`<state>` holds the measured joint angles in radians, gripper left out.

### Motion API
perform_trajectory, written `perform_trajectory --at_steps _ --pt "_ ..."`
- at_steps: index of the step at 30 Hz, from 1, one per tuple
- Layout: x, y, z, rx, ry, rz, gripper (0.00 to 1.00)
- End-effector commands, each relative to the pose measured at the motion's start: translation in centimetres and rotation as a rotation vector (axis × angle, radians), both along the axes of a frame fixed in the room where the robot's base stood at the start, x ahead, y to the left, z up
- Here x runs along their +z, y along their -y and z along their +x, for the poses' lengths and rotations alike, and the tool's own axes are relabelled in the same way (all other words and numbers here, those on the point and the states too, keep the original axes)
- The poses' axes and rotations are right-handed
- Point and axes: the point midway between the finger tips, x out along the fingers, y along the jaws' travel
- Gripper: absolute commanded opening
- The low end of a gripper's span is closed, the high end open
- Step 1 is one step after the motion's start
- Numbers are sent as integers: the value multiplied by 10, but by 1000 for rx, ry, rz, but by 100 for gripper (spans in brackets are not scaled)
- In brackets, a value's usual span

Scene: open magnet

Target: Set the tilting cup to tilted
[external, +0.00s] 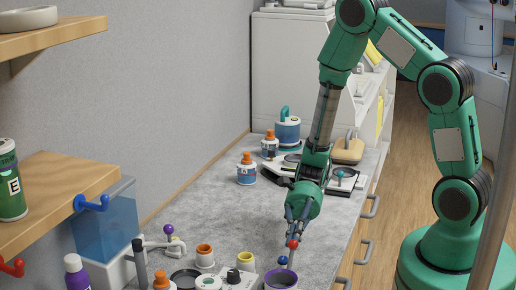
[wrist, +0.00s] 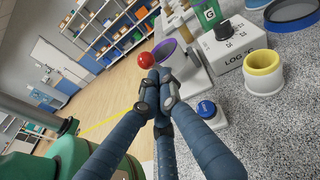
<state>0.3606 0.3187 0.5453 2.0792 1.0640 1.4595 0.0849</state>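A purple-rimmed cup (external: 281,279), which looks like the tilting cup, stands at the near edge of the counter in the external view. In the wrist view its purple rim (wrist: 165,51) shows just beyond my fingertips, partly hidden by them; I cannot tell its tilt. A red ball knob (external: 293,244) is close under my gripper (external: 296,231). In the wrist view the red knob (wrist: 117,62) is left of my gripper (wrist: 157,80), outside the fingers. The fingertips are drawn together with nothing visible between them. Whether they touch the cup or knob is unclear.
A yellow-rimmed white cup (wrist: 263,71) and a white labelled block (wrist: 236,45) stand right of my fingers, with a blue-capped item (wrist: 206,109) nearer. An orange-rimmed cup (external: 204,256) stands left. The counter middle (external: 215,215) is clear.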

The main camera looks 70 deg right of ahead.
Motion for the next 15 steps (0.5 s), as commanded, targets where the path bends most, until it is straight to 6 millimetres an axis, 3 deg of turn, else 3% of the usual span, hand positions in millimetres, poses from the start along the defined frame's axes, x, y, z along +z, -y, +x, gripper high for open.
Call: perform_trajectory --at_steps 15 --pt "9 -4 0 0 1 -58 0"
